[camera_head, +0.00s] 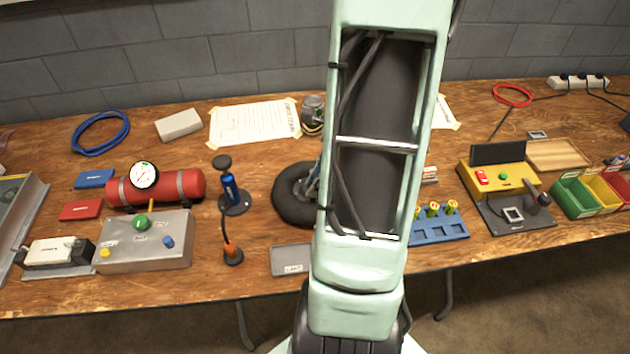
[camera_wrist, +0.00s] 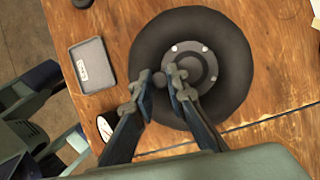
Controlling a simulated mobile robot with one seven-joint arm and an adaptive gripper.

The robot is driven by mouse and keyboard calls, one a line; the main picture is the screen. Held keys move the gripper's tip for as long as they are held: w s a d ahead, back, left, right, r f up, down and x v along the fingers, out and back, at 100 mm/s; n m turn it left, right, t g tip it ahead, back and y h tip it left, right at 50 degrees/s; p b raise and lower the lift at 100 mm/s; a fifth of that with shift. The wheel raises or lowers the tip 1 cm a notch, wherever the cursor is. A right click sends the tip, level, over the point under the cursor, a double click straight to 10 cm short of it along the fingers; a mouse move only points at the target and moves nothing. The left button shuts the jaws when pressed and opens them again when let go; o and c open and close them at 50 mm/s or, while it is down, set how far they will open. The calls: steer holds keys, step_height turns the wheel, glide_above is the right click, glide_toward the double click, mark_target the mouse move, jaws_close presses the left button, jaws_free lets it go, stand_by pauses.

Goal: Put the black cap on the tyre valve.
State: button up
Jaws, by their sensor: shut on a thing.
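The black tyre (camera_head: 290,209) lies flat on the bench, its right part hidden behind my arm in the head view. The wrist view shows the tyre (camera_wrist: 223,30) from above, with a grey hub and pale bolts. My gripper (camera_wrist: 161,76) is over the hub's left side, its fingers close together. A small dark thing (camera_wrist: 159,78) shows between the fingertips and is held there; it looks like the black cap. I cannot make out the tyre valve, nor whether the cap touches it.
A shallow grey tray (camera_head: 289,260) with a label lies at the bench's front edge, left of my arm, and looks empty. A blue pump (camera_head: 229,188) stands left of the tyre. A blue rack (camera_head: 438,228) and a yellow device (camera_head: 499,178) are to the right.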

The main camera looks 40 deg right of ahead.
steer(key=shift+f, duration=0.4)
steer(key=o, duration=0.8)
steer(key=v, duration=1.2)
